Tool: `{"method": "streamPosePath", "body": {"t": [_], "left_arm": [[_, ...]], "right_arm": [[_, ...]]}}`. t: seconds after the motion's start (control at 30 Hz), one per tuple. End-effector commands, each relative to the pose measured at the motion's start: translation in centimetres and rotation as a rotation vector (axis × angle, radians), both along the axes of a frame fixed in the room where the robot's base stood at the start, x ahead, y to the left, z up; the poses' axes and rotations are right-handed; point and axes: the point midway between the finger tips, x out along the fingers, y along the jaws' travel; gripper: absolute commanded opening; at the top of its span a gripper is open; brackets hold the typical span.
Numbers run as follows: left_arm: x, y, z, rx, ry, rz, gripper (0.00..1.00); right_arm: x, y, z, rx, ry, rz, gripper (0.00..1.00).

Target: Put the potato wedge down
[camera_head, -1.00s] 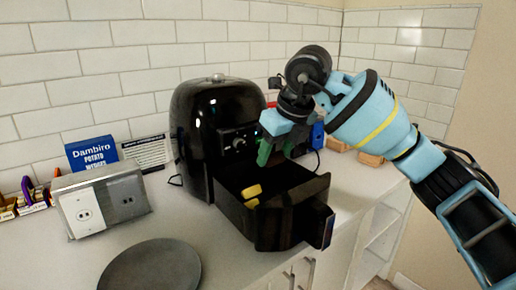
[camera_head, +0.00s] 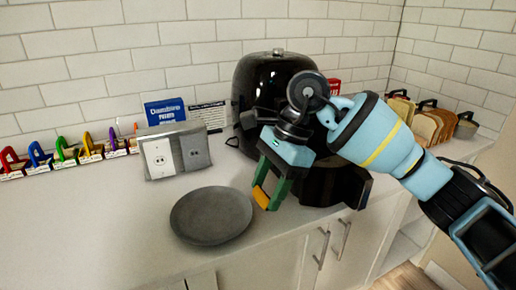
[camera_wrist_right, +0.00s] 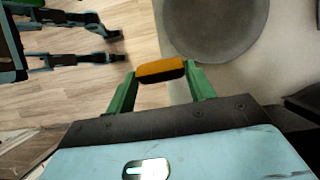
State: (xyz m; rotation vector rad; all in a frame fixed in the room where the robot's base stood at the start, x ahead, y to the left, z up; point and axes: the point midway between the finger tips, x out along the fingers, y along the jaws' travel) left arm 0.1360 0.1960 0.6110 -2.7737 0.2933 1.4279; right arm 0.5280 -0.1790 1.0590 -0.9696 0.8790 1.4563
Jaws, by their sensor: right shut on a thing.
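The potato wedge (camera_head: 261,197) is a small yellow-orange piece. My right gripper (camera_head: 268,190) is shut on it and holds it in the air, right of the plate in the head view. In the right wrist view the wedge (camera_wrist_right: 161,70) sits between the green fingertips of the right gripper (camera_wrist_right: 161,78). A round dark grey plate (camera_head: 211,215) lies flat on the counter. It shows at the top in the right wrist view (camera_wrist_right: 212,28), apart from the wedge. My left gripper is not visible in the head view.
A black air fryer (camera_head: 262,85) stands behind my right arm, its drawer (camera_head: 335,185) out. A socket box (camera_head: 175,150), a blue potato wedges box (camera_head: 166,111) and several coloured clips (camera_head: 65,150) stand toward the wall. The counter left of the plate is clear.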

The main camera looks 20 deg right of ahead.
Motion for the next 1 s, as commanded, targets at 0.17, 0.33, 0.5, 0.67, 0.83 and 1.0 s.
{"method": "streamPosePath", "body": {"t": [0.17,0.33,0.5,0.67,0.83,1.0], "left_arm": [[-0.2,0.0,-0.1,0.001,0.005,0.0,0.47],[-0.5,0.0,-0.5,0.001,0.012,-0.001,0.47],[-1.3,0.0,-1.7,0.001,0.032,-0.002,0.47],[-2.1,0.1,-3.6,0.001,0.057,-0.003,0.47],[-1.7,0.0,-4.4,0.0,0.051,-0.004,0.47],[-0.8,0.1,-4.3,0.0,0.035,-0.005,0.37]], "right_arm": [[-1.6,0.3,-2.3,-0.002,0.004,0.368,0.32],[-3.1,0.2,-4.7,-0.002,0.006,0.727,0.32],[-4.8,-0.6,-8.4,-0.001,0.008,1.078,0.32],[-6.1,-2.1,-13.0,0.002,0.009,1.326,0.32],[-6.8,-3.3,-15.8,0.002,0.002,1.448,0.32],[-6.9,-3.5,-16.0,-0.001,-0.002,1.474,0.32]]}}
